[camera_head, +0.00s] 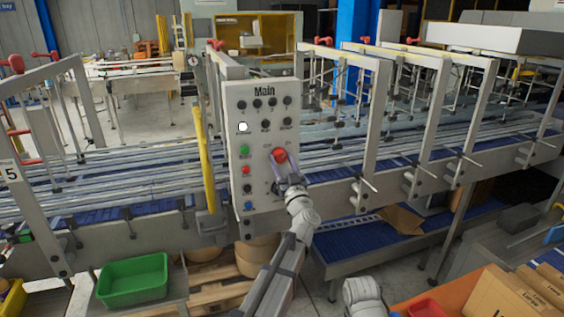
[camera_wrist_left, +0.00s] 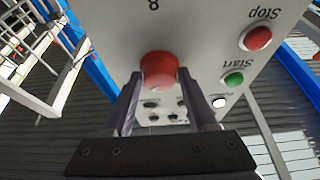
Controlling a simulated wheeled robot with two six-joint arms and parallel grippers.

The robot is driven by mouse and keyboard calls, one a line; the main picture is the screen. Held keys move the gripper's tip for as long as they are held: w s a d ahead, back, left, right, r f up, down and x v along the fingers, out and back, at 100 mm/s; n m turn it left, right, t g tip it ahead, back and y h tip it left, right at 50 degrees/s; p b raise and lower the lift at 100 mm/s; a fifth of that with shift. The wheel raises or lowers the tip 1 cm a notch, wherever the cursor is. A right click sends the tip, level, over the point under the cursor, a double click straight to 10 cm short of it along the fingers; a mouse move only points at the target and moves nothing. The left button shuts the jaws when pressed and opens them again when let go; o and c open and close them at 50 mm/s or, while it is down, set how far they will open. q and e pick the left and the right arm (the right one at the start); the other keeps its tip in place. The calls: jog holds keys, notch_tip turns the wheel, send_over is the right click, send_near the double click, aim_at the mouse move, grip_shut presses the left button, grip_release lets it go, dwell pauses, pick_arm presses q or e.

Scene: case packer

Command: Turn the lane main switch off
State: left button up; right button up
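The lane main switch is a round red knob (camera_head: 279,155) on the right side of the white panel (camera_head: 264,107) marked "Main". In the left wrist view the red knob (camera_wrist_left: 158,70) sits between the fingertips. My left gripper (camera_head: 285,171) reaches it from below and in front. Its two dark fingers (camera_wrist_left: 161,78) flank the knob with no clear gap, so it looks shut on it. Small marks beside the knob are too blurred to read surely, so its setting is unclear. My right gripper is not in view.
The panel also carries a green Start button (camera_head: 244,149), a red Stop button (camera_head: 245,170), a white lamp (camera_head: 242,127) and several black knobs. A yellow post (camera_head: 204,160) stands left of the panel. A green bin (camera_head: 132,281) and an orange crate (camera_head: 408,304) are below.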

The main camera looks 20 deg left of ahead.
pick_arm(q)
grip_shut()
